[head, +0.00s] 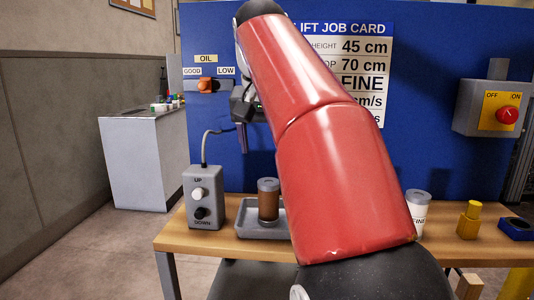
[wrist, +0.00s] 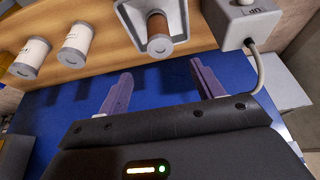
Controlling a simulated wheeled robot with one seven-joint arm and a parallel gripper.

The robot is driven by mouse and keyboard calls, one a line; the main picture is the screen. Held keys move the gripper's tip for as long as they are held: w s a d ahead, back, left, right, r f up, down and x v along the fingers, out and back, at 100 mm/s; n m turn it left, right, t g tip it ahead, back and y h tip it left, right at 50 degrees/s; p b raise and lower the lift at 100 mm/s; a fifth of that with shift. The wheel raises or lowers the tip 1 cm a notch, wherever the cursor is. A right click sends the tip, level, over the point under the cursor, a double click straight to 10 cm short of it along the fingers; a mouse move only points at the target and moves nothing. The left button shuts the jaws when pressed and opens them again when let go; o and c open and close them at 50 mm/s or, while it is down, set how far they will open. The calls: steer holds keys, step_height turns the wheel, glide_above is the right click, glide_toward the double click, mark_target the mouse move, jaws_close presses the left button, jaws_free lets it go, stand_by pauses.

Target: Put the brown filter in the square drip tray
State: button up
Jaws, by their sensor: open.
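The brown filter (head: 268,204), with a grey cap, stands upright in the grey square drip tray (head: 262,233) on the wooden table. In the wrist view the brown filter (wrist: 159,30) sits inside the tray (wrist: 184,36), with nothing holding it. My gripper (head: 244,138) is above and a little left of the filter in the head view, apart from it. In the wrist view my gripper (wrist: 162,85) shows two separated fingers with nothing between them. My red arm hides the right part of the tray in the head view.
A grey UP/DOWN box (head: 204,200) with a cable stands left of the tray. A white FINE filter (head: 418,212), a yellow object (head: 469,220) and a blue one (head: 517,228) are to the right. Two white filters (wrist: 76,44) (wrist: 31,58) show in the wrist view.

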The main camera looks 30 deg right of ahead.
steer(key=s+a+f+n+y, duration=0.1)
steer(key=s+a+f+n, duration=0.1)
steer(key=s+f, duration=0.3)
steer(key=s+a+f+n+t, duration=0.1)
steer(key=s+a+f, duration=0.4)
steer(key=f, duration=0.9)
steer(key=s+a+f+n+y, duration=0.1)
steer(key=s+a+f+n, duration=0.2)
steer(key=s+f, duration=0.3)
step_height(320, 180, down, 4)
steer(key=shift+s+a+r+n+t+y, duration=0.1)
steer(key=shift+s+a+n+t+y, duration=0.25)
steer(key=shift+a, duration=0.35)
steer(key=shift+d, duration=0.1)
